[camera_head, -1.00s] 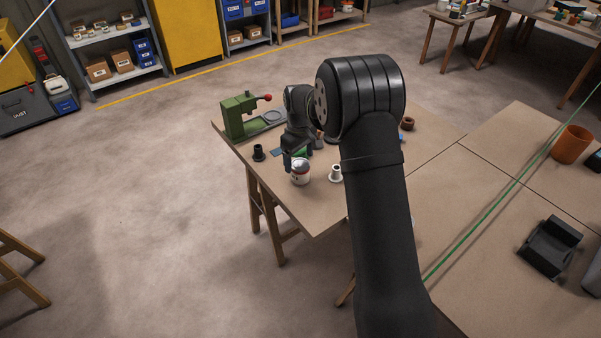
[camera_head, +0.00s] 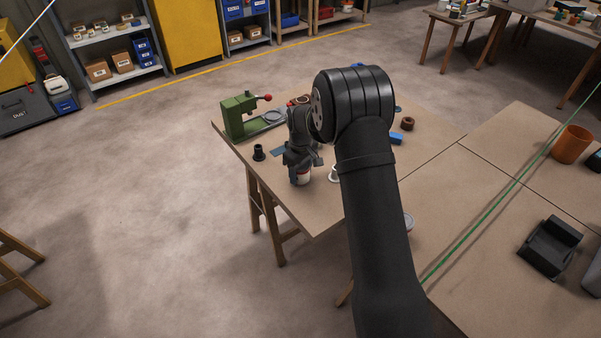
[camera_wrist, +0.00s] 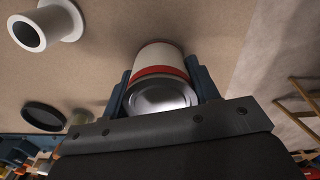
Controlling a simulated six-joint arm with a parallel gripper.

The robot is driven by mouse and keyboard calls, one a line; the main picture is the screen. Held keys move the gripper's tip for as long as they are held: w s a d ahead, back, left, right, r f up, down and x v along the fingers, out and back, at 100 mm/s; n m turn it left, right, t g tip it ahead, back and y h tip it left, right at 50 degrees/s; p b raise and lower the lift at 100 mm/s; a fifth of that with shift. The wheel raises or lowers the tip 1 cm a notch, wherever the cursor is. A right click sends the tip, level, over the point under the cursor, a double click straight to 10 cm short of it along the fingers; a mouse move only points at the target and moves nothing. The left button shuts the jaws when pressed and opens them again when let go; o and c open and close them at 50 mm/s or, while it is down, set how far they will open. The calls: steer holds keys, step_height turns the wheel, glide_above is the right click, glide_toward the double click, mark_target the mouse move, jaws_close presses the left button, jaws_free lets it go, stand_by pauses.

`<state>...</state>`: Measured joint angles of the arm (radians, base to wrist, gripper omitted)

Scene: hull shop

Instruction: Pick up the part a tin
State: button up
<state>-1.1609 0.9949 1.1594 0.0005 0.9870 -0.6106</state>
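The tin (camera_head: 301,180) is white with a red band and a grey metal lid. It stands near the front left edge of the wooden table, partly hidden under my gripper in the head view. In the wrist view the tin (camera_wrist: 158,68) is between the two blue fingers of my gripper (camera_wrist: 158,85), with its lid close to the gripper's body. The fingers lie along both sides of the tin with hardly any gap showing. I cannot tell whether they press on it.
A white flanged sleeve (camera_wrist: 40,28) stands beside the tin, and a black one (camera_head: 259,152) stands to its left. A green press (camera_head: 240,115) is at the table's back left. A blue block (camera_head: 396,138) and a brown ring (camera_head: 407,124) lie to the right. The table edge (camera_head: 270,190) is close to the tin.

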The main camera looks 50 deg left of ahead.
steer(key=c, duration=0.4)
steer(key=shift+c, duration=0.2)
steer(key=shift+r, duration=0.15)
